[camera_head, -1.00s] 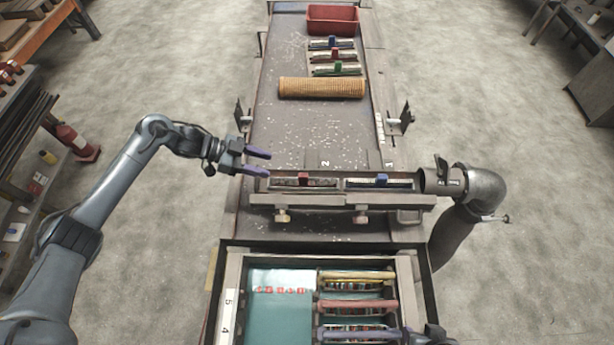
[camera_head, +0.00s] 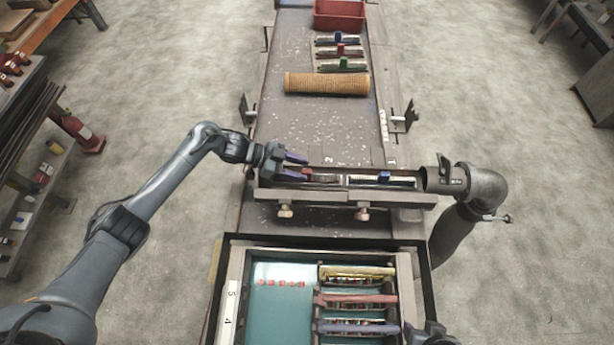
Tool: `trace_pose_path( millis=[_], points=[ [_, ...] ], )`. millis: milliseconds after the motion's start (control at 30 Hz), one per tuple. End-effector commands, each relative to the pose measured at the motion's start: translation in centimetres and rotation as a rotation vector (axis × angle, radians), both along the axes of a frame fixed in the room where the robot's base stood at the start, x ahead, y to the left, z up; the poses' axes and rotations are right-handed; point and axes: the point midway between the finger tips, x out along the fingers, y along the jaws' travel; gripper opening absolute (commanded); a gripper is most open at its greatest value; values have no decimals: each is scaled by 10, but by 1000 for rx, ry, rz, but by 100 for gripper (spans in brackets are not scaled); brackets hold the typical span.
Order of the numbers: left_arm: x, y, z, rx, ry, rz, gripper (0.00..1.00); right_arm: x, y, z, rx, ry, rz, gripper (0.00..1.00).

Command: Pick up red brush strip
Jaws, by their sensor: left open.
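A brush strip with a red handle (camera_head: 308,172) lies in the left part of the rail across the bench, beside a blue-handled strip (camera_head: 384,177). My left gripper (camera_head: 301,168) is open and empty, with its purple fingers at the left end of the red strip. The fingers partly cover that strip. I cannot tell whether they touch it. Another red-handled strip (camera_head: 340,50) lies at the back between a blue one and a green one. Part of my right gripper (camera_head: 432,334) shows at the bottom edge; its fingers are not clear.
A tan mesh roll (camera_head: 327,83) and a red bin (camera_head: 339,15) are on the bench at the back. A grey pipe elbow (camera_head: 483,187) stands at the rail's right end. A tray (camera_head: 238,290) with several coloured-handled strips is in front.

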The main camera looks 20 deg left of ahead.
Motion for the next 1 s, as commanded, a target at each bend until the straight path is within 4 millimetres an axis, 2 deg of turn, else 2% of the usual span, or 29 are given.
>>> trace_pose_path(
  millis=[333, 633, 1000],
  points=[
    [2, -5, -3, 1, -1, 0, 47, 0, 1, 1, 4, 0, -3, 43],
    [2, -5, -3, 1, -1, 0, 1, 0, 1, 1, 4, 0, -3, 43],
    [2, -5, -3, 0, -1, 0, 0, 0, 0, 1, -1, 0, 1, 43]
  ],
)
